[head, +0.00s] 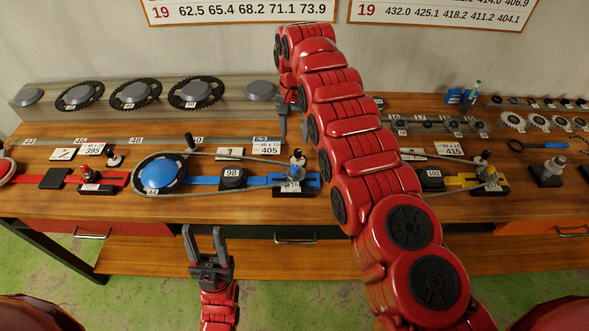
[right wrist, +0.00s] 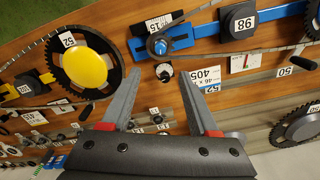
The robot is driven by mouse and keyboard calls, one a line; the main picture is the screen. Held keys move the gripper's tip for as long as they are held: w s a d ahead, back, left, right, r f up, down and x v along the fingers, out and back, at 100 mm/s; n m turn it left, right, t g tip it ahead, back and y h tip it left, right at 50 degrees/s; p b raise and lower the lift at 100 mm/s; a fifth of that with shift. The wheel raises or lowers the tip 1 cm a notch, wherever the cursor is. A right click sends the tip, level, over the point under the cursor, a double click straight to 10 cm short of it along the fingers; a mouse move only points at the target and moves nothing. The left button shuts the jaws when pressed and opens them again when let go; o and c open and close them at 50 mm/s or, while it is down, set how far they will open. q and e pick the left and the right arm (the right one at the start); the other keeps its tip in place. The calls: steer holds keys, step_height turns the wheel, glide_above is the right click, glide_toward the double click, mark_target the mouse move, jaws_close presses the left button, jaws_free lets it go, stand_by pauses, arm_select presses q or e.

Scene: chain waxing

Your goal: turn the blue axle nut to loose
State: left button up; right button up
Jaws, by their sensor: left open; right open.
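The blue chain stand has a blue bar (head: 206,180) with a large blue disc (head: 160,174) at its left end. At its right end, by the 15 label, a small grey sprocket with its axle nut (head: 294,172) sits on the bar. The nut also shows in the right wrist view (right wrist: 158,46). A black knob with a white part (right wrist: 164,72) stands beside it. My right gripper (head: 293,132) is open above and behind this end; its fingertips (right wrist: 158,72) point at the knob and nut, apart from both. My left gripper (head: 204,230) is open and empty, in front of the bench.
A chain (head: 215,193) loops around the disc and sprocket. A black block (head: 233,178) marked 98 sits on the bar. A red stand (head: 105,180) is left, a yellow stand (head: 465,180) right. My right arm crosses the bench and hides part of it.

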steer(key=b, duration=0.8)
glide_above(295, 168)
step_height(295, 168, down, 9)
steer(key=shift+w+r, duration=0.1)
steer(key=shift+a+p, duration=0.1)
steer(key=shift+p, duration=0.25)
step_height(295, 168, down, 4)
steer(key=shift+f, duration=0.7)
jaws_close()
